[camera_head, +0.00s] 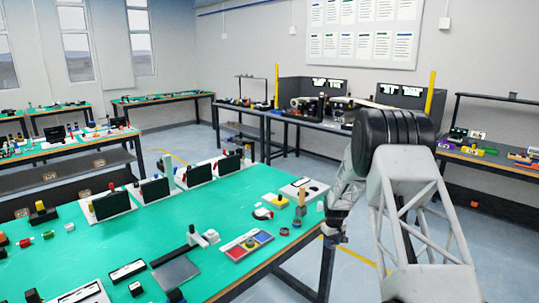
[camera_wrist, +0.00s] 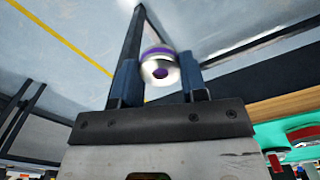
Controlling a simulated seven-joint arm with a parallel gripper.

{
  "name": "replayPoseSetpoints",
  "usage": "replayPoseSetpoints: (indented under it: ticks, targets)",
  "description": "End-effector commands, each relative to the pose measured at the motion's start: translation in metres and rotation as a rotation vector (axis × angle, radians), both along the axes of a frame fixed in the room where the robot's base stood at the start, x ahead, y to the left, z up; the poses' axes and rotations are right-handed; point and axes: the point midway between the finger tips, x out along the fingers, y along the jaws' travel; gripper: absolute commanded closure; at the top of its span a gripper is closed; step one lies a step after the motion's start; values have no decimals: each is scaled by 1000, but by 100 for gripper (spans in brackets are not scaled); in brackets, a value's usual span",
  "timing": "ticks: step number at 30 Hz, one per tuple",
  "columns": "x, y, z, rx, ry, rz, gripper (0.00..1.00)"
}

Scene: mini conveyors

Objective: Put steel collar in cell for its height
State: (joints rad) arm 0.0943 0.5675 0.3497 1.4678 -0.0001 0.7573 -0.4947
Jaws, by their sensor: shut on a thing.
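The steel collar (camera_wrist: 152,73) shows in the wrist view as a shiny round ring with a dark centre hole and a purple band at its far rim. My gripper (camera_wrist: 159,80) is shut on it, with one dark blue finger on each side. In the head view my gripper (camera_head: 335,236) hangs by the right edge of the green table, and the collar cannot be made out there. A small tray with red and blue sections (camera_head: 262,237) lies on the table to the left of my gripper. I cannot tell which cells are for which height.
The table's right edge runs close to my gripper. Bare floor lies beyond it.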

Motion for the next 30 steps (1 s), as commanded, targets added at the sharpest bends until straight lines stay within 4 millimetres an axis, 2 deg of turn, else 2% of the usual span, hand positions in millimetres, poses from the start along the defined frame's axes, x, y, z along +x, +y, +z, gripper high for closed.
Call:
replayPoseSetpoints:
  ticks: [8, 15, 21, 27, 30]
  targets:
    - [-31, 11, -49, 0, 2, -93, 89]
    - [-82, 41, -116, 0, 2, -215, 89]
    - [-127, 67, -163, -1, 2, -312, 89]
    - [-158, 83, -191, -1, 1, -377, 89]
    - [-165, 87, -197, 0, -1, -393, 89]
